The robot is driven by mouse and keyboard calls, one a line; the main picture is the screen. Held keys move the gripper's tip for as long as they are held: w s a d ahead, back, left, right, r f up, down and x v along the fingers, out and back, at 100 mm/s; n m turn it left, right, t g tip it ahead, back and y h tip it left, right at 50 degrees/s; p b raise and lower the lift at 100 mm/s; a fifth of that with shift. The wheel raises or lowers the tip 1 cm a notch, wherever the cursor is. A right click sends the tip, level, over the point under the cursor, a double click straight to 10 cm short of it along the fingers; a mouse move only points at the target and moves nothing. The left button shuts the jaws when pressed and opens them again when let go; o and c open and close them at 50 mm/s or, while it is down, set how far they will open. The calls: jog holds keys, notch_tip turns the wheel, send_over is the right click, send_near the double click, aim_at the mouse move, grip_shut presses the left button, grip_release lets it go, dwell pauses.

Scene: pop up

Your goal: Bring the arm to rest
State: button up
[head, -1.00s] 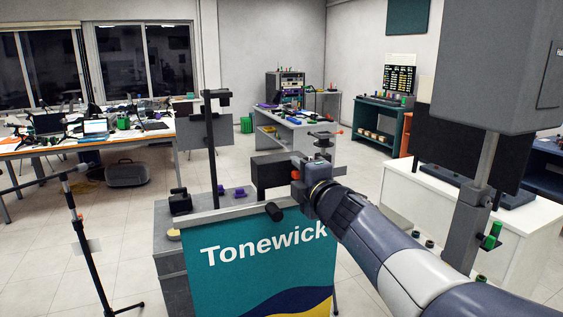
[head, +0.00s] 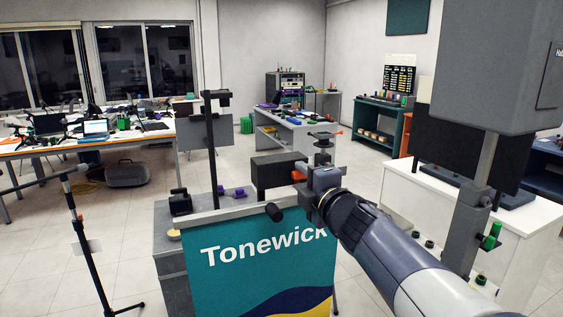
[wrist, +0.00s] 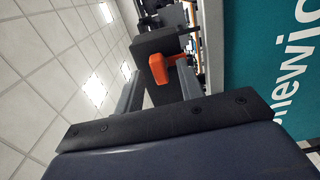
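My arm (head: 395,255) reaches in from the lower right in the head view. My gripper (head: 312,192) is at its end, beside the right end of a dark box (head: 272,172) above the teal "Tonewick" banner (head: 255,270). In the wrist view my gripper (wrist: 158,88) shows two grey fingers apart, with a gap between them. An orange handle (wrist: 160,68) shows beyond the gap against the dark box. The fingers do not look closed on it. The handle also shows in the head view (head: 299,176), close to the fingers.
A dark post (head: 211,150) stands left of the box on a grey cabinet (head: 170,262). A black tripod stand (head: 85,240) is at the left. A white counter (head: 430,200) is at the right. Open floor (head: 60,270) lies at the lower left.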

aim_at(296, 171)
jog(key=x, duration=0.4)
jog(key=shift+w+a, duration=0.1)
jog(key=shift+w, duration=0.15)
jog(key=shift+r+m+p, duration=0.2)
jog(key=shift+m+p, duration=0.4)
jog(key=shift+m, duration=0.1)
jog(key=m+p, duration=0.1)
jog(key=m, duration=0.1)
jog(key=shift+s+r+m+p, duration=0.1)
jog(key=shift+m+p, duration=0.3)
jog(key=m+p, duration=0.2)
jog(key=m, duration=0.1)
jog(key=m+p, duration=0.7)
jog(key=shift+s+d, duration=0.1)
jog(key=shift+d, duration=0.15)
jog(key=shift+f+b+v, duration=0.2)
jog(key=shift+b+v, duration=0.15)
jog(key=shift+v, duration=1)
jog(key=shift+s, duration=0.1)
jog(key=shift+d+r, duration=0.1)
